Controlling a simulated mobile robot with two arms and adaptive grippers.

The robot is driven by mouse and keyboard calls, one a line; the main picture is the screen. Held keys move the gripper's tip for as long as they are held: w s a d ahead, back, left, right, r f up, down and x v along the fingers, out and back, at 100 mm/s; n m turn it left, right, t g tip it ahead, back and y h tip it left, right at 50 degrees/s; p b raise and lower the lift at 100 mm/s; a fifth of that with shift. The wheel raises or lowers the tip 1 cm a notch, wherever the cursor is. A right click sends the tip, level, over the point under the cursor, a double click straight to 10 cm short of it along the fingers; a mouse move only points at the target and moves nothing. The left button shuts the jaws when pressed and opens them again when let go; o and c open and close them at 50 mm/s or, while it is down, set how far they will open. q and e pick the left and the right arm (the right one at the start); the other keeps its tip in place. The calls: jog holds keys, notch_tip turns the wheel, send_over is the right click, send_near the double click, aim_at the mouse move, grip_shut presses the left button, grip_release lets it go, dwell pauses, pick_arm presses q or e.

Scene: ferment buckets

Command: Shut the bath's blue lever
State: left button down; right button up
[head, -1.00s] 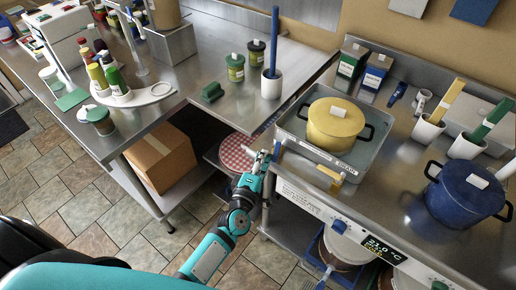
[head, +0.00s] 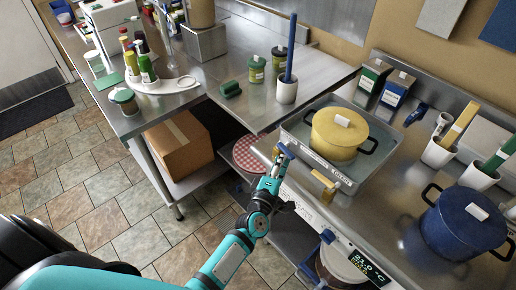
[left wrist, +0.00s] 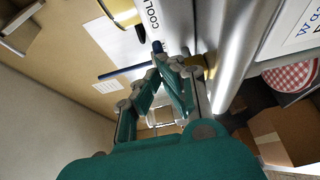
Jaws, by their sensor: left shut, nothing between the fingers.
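The bath (head: 350,185) is a shallow metal tub on the steel counter, with a yellow lidded pot (head: 333,143) in it. The blue lever (head: 286,151) is at the bath's front left corner. My left gripper (head: 277,165) is shut and empty, its fingertips just below and beside the lever. In the left wrist view, the fingertips (left wrist: 172,62) are close to a blue lever end (left wrist: 157,47) and a brass fitting (left wrist: 209,64). I cannot tell whether they touch. The lever's base is partly hidden by the fingers. My right gripper is not in view.
A second tap with a yellow-brown handle (head: 323,180) is at the bath's front right. A blue pot (head: 464,221) stands to the right. A red checked round item (head: 248,153) lies on a lower shelf beneath the gap between counters. A cardboard box (head: 178,144) is under the left counter.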

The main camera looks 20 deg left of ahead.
pick_arm(q)
jog(key=shift+w+d, duration=0.4)
jog(key=shift+d, duration=0.15)
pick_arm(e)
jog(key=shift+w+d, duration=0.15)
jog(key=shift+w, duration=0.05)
pick_arm(q)
jog(key=shift+d, duration=0.1)
dwell(0.3)
